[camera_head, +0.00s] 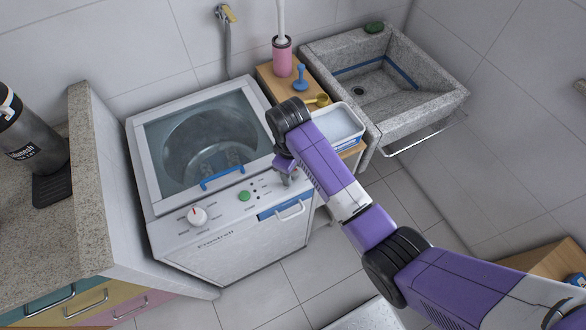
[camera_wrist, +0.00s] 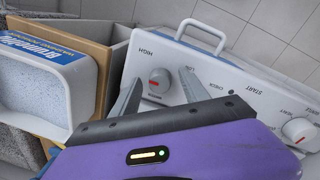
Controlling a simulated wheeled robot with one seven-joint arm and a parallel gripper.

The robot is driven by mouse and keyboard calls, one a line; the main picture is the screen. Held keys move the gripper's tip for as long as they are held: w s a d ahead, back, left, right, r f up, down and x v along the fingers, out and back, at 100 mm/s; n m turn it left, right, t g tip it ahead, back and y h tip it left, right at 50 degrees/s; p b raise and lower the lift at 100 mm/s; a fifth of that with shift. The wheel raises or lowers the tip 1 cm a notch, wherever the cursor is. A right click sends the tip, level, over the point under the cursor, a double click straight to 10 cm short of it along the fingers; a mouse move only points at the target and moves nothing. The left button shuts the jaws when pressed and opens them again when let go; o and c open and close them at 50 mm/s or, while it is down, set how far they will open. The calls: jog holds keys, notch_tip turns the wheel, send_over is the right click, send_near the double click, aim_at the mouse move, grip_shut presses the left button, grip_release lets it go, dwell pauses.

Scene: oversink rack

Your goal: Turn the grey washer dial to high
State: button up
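The washer (camera_head: 215,240) is white with a glass lid, and its control panel faces front. The grey dial (camera_wrist: 160,79) has a red mark and sits near the panel's end in the wrist view. The label HIGH is above it and LOW is to its right. My gripper (camera_wrist: 162,84) is open, with one finger on each side of the dial and small gaps visible. In the head view my gripper (camera_head: 289,175) is over the panel's right end and hides the dial.
A white dial with a red mark (camera_head: 197,216) is at the panel's left. A green button (camera_head: 244,196) lies between the dials. A blue-fronted drawer with a handle (camera_head: 290,211) is below. A wooden stand with a white tub (camera_head: 338,126) is close on the right.

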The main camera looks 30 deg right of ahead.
jog(key=shift+s+a+r+b, duration=0.15)
jog(key=shift+r+b, duration=0.15)
jog(key=shift+r, duration=1.65)
jog(key=shift+a+r+b, duration=0.1)
jog(key=shift+r+b, duration=0.2)
jog(key=shift+r, duration=1.65)
